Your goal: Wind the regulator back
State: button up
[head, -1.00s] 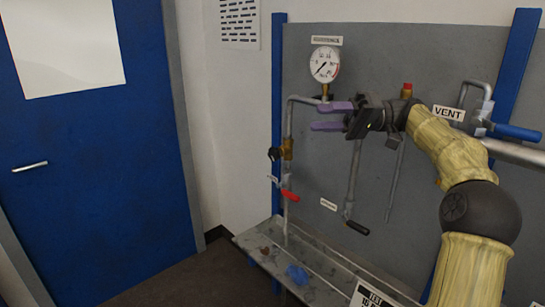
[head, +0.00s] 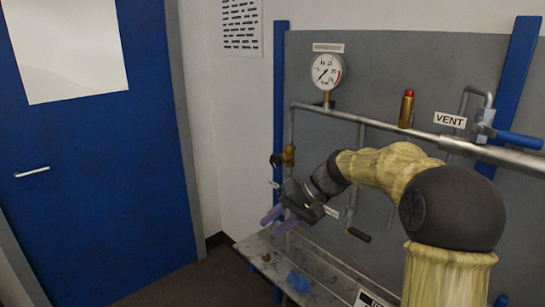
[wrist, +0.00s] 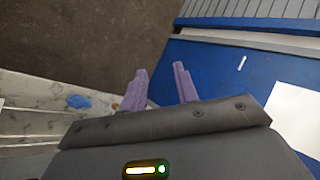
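The regulator (head: 288,155) is a small brass body with a black knob (head: 276,160) on its left, set in the vertical pipe at the left end of the panel. My gripper (head: 272,220) is below the regulator, its purple fingers pointing down and left, apart from the knob. In the wrist view my gripper (wrist: 160,82) is open, with nothing between its fingers. The regulator is not seen in the wrist view. A round pressure gauge (head: 327,71) stands above the pipe; its fine markings are too small to read.
A blue-handled VENT valve (head: 515,139) is at the right, and a dark-handled lever (head: 358,234) is low on the panel. A brass fitting with a red top (head: 406,108) stands on the pipe. A blue crumpled item (head: 298,281) lies on the bench. The blue door (head: 95,170) is left, with clear floor before it.

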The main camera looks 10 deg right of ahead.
jog(key=s+d+f+t+h, duration=0.1)
jog(key=s+d+f+h, duration=0.3)
jog(key=s+f, duration=0.4)
jog(key=s+d+f+h, duration=0.4)
jog(key=s+f, duration=0.4)
jog(key=s, duration=0.3)
jog(key=shift+s+d+t+h, duration=0.25)
jog(key=shift+d+t+h, duration=0.15)
jog(key=shift+h, duration=0.1)
jog(key=shift+a, duration=0.1)
